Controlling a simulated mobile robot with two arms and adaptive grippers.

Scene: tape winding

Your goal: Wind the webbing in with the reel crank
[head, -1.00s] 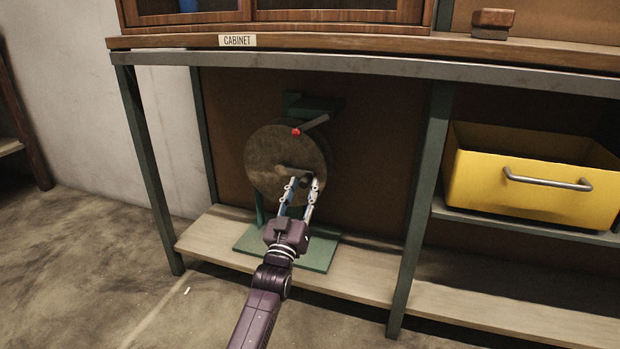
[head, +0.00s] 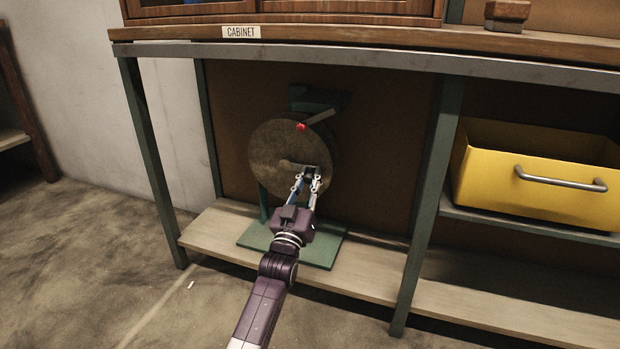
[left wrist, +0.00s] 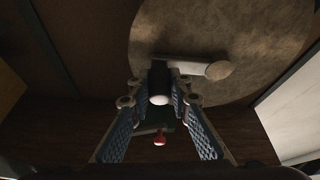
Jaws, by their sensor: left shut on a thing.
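The reel (head: 275,148) is a round grey-brown disc standing upright on a green stand (head: 260,238) under the cabinet bench. Its crank (head: 288,166) runs from the disc's middle toward the right. My left gripper (head: 309,178) is shut on the crank's dark handle in front of the disc. The left wrist view shows the dark handle with its pale end (left wrist: 159,99) between my left fingers, and the crank arm leading right to a round hub (left wrist: 219,70). A grey lever with a red knob (head: 300,127) sits at the disc's top. No webbing can be made out. My right gripper is out of view.
The bench frame has a green leg (head: 150,165) on the left and another (head: 425,215) on the right of the reel. A yellow drawer bin (head: 500,165) stands on the right shelf. A low wooden shelf (head: 370,280) bears the stand.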

